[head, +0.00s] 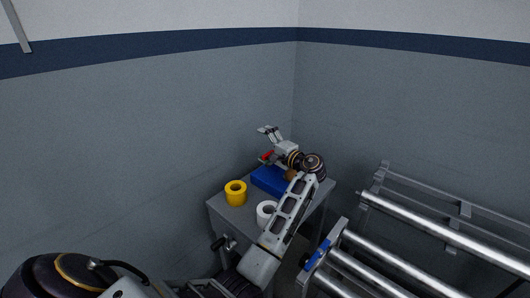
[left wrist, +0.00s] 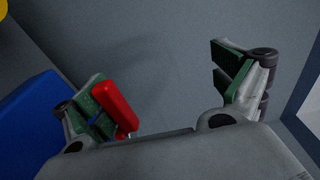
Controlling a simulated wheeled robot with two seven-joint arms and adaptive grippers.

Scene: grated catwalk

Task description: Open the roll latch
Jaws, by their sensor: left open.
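A metal rack with long shiny rollers (head: 430,235) stands at the right in the head view. A blue lever-like piece (head: 317,255) sits on its near left end; it looks like the roll latch. My left gripper (head: 268,133) is up over the far side of a small grey table, well away from the blue piece. It is open, and its fingers stand wide apart in the left wrist view (left wrist: 165,95). A red handle-like object (left wrist: 115,105) overlaps one finger there; I cannot tell if they touch. My right gripper is not in view.
The grey table (head: 228,215) holds a yellow roll (head: 235,192), a white roll (head: 266,212) and a blue box (head: 268,180). My left arm passes over the table and hides part of it. Grey walls close in behind the table and rack.

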